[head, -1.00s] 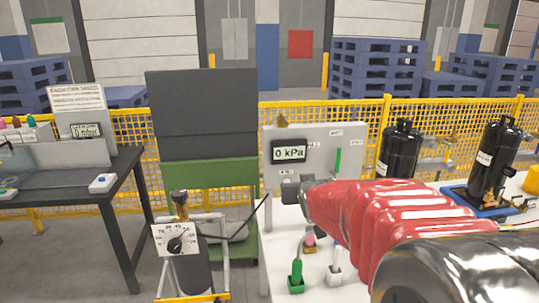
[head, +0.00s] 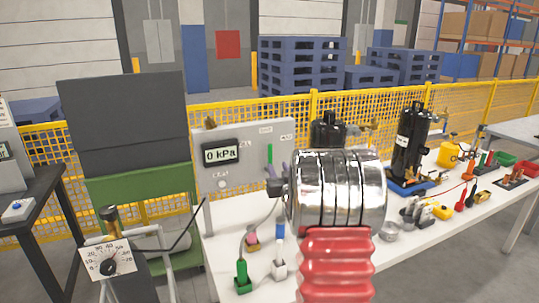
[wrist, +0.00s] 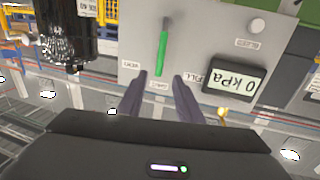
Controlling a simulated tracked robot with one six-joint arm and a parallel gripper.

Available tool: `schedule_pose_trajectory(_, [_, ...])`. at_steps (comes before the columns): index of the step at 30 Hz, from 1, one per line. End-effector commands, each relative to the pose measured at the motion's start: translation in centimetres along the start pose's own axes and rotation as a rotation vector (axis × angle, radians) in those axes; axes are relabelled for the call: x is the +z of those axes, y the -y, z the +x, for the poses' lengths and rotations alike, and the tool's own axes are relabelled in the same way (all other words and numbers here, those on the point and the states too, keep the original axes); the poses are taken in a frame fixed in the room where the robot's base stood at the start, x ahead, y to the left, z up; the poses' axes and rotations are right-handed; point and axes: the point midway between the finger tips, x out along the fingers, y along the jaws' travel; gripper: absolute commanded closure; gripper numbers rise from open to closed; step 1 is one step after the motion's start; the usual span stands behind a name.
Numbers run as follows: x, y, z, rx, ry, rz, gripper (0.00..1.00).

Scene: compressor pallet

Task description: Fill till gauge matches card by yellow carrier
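A grey panel (head: 265,130) at the back of the white table has a display (head: 220,152) reading 0 kPa. A green lever (head: 269,155) stands upright on it; it also shows in the wrist view (wrist: 162,52), where the display (wrist: 234,84) appears upside down. My gripper (wrist: 163,85) is open and empty, its dark fingers spread below the lever in the wrist view, apart from it as far as I can tell. In the head view my wrist hides part of the table. I cannot tell which thing is the yellow carrier.
Black cylinders stand on the table, one beside the panel (head: 327,130) and one on a blue base (head: 411,145). Green (head: 242,277) and white (head: 279,262) connectors stand at the front. Fittings and yellow items lie to the right. A yellow mesh fence (head: 370,107) runs behind.

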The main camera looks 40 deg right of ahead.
Motion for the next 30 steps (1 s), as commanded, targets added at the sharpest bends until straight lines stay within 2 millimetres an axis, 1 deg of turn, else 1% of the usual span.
schedule_pose_trajectory(7, [0.0,0.1,0.1,-0.001,0.001,0.0,0.68])
schedule_pose_trajectory(11, [0.0,0.1,0.7,-0.001,0.002,0.0,0.68])
schedule_pose_trajectory(14, [0.0,0.1,1.6,-0.001,0.002,-0.001,0.68])
schedule_pose_trajectory(30, [0.1,0.1,8.3,0.0,0.002,-0.001,0.68])
